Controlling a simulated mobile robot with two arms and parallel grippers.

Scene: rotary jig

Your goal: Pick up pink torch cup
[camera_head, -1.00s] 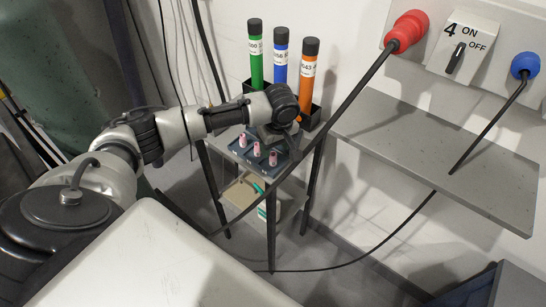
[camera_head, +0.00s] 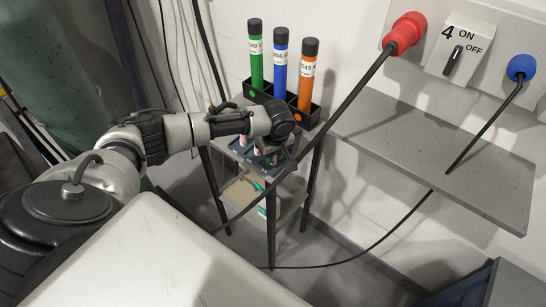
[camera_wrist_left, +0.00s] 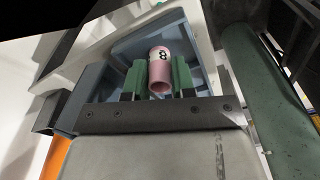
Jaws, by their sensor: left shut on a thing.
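The pink torch cup (camera_wrist_left: 160,72) shows in the left wrist view, a small pink cylinder with a dark mark and an open end facing the camera. It sits between the two green finger pads of my left gripper (camera_wrist_left: 159,80), which is shut on it. In the head view my left gripper (camera_head: 267,143) is low over the blue-grey tray (camera_head: 236,149) on the small table. Pink cups (camera_head: 257,150) show partly below it there; the hand hides much of the tray. My right gripper is not in view.
Behind the tray stands a black rack (camera_head: 314,116) with green (camera_head: 256,60), blue (camera_head: 280,65) and orange (camera_head: 306,80) tubes. A thick black cable (camera_head: 345,98) runs close by on the right. A grey shelf (camera_head: 430,150) is on the wall, and a box (camera_head: 240,192) lies on the lower shelf.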

